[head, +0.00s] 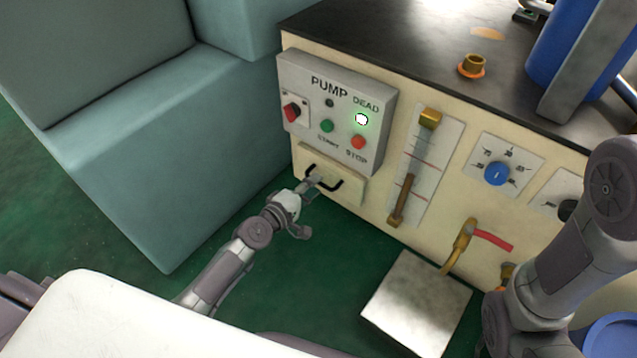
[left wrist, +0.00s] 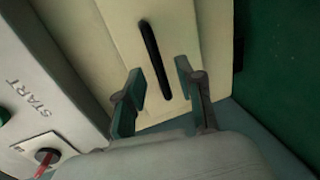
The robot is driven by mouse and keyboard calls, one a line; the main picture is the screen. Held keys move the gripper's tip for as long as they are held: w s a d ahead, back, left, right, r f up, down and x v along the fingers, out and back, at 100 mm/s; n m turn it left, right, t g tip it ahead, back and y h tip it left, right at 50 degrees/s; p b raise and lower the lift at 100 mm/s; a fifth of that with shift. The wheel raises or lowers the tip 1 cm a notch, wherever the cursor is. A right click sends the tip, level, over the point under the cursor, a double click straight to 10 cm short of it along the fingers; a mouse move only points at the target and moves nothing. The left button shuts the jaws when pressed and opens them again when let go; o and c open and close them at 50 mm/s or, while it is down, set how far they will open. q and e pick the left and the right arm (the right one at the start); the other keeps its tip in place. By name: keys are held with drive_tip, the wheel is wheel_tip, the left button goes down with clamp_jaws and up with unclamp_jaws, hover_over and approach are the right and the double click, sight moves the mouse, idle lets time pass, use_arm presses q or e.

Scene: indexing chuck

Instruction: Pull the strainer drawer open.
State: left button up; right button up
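The strainer drawer (head: 349,188) is a cream front low on the left of the cream cabinet, under the pump panel. It looks closed. Its black bar handle (head: 334,186) also shows in the left wrist view (left wrist: 154,58). My left gripper (head: 312,183) is at the left part of the handle. In the left wrist view my left gripper (left wrist: 160,90) has its two fingers apart, with the lower end of the handle between them. I cannot see either finger clearly touching the bar. My right arm enters at the right, but its gripper is out of view.
The grey pump panel (head: 300,68), with buttons and a lit green lamp, juts out just above the drawer. A teal block (head: 150,170) stands left of the cabinet. A grey square plate (head: 417,303) is in front of the cabinet. Green floor lies between.

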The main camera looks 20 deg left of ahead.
use_arm(q)
drive_tip(key=shift+x, duration=1.4)
clamp_jaws()
